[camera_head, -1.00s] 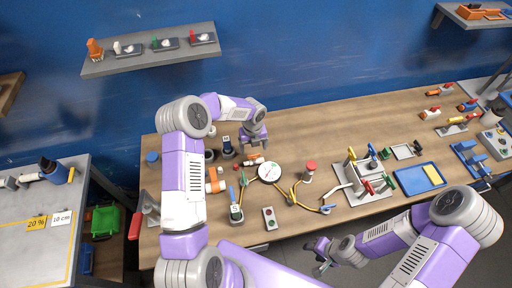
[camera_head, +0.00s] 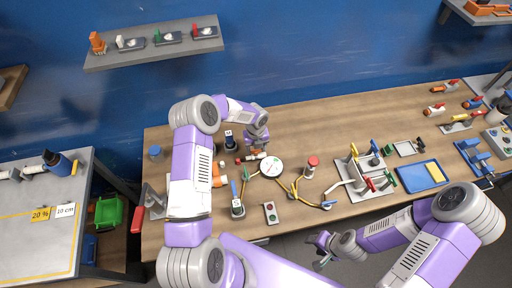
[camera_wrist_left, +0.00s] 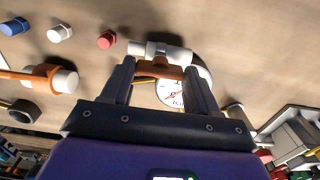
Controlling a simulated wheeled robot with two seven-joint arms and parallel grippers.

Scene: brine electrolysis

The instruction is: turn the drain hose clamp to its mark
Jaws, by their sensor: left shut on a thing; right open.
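The drain hose clamp appears to be the orange piece (camera_wrist_left: 165,69) on a short white pipe (camera_wrist_left: 160,50) in the left wrist view. It sits between the fingers of my left gripper (camera_wrist_left: 162,75), which is shut on it. In the head view my left gripper (camera_head: 257,148) points down at the bench beside a round white dial (camera_head: 271,168), and mostly covers the clamp. I cannot make out the clamp's mark. My right gripper (camera_head: 322,250) is open and empty, in front of the bench's near edge.
A blue-handled post (camera_head: 237,208) and a small box with red and green buttons (camera_head: 270,212) stand near the front edge. A red-capped bottle (camera_head: 311,166) and a rack with coloured levers (camera_head: 350,190) are to the right. The bench's back middle is clear.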

